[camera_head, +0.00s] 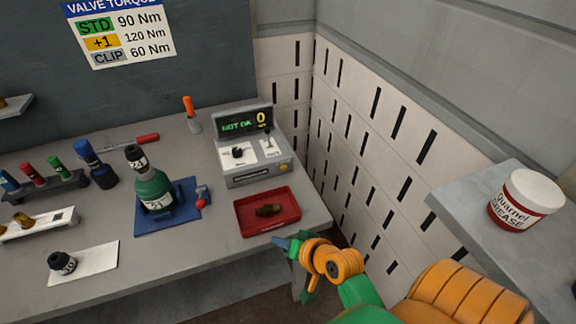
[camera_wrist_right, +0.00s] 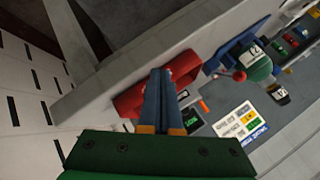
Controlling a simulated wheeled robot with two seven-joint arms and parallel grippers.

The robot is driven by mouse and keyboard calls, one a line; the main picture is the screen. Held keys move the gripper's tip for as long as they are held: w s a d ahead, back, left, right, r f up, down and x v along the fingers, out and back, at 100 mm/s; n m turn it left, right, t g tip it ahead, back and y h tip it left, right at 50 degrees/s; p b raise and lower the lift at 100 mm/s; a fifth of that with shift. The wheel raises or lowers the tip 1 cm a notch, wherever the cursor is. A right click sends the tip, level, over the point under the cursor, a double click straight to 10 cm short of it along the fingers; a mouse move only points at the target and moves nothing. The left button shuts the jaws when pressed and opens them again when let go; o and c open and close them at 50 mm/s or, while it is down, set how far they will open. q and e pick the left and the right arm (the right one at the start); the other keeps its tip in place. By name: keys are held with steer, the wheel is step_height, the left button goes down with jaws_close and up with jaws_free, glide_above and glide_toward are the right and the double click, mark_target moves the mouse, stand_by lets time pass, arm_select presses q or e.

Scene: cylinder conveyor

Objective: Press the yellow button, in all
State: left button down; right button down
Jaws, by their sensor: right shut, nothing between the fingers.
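A small yellow button (camera_head: 284,167) sits at the lower right of the front of a grey tester (camera_head: 240,174). The tester stands at the back right of the bench, with a display reading "NOT OK" and 0. My right gripper (camera_head: 283,243) is at the right front corner of the bench, below and apart from the button in the picture. Its two fingers are together and empty; they also show in the right wrist view (camera_wrist_right: 158,78), in front of the red tray. I cannot make out the button in that view. My left gripper is not in view.
A green valve (camera_head: 153,187) on a blue base stands to the left. A slotted wall rises on the right. A grease tub (camera_head: 524,196) stands on a right shelf.

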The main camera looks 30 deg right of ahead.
steer(key=w+d+r+m+t+h, duration=0.1)
steer(key=d+m, duration=0.1)
steer(key=w+d+r+m+t+h, duration=0.1)
steer(key=d+m, duration=0.1)
steer(key=m, duration=0.1)
steer(key=w+d+m+t+h, duration=0.1)
steer(key=w+d+m, duration=0.1)
steer(key=m, duration=0.1)
steer(key=shift+d+r, duration=0.2)
steer(key=shift+r, duration=0.2)
steer(key=d+m, duration=0.1)
steer(key=d+m+h, duration=0.1)
steer(key=m, duration=0.1)
steer(key=d+m+t+h, duration=0.1)
steer(key=d, duration=0.1)
steer(key=shift+w+r, duration=0.1)
steer(key=shift+r, duration=0.25)
steer(key=shift+d+m+h, duration=0.2)
steer(key=shift+m+h, duration=0.1)
steer(key=shift+m, duration=0.1)
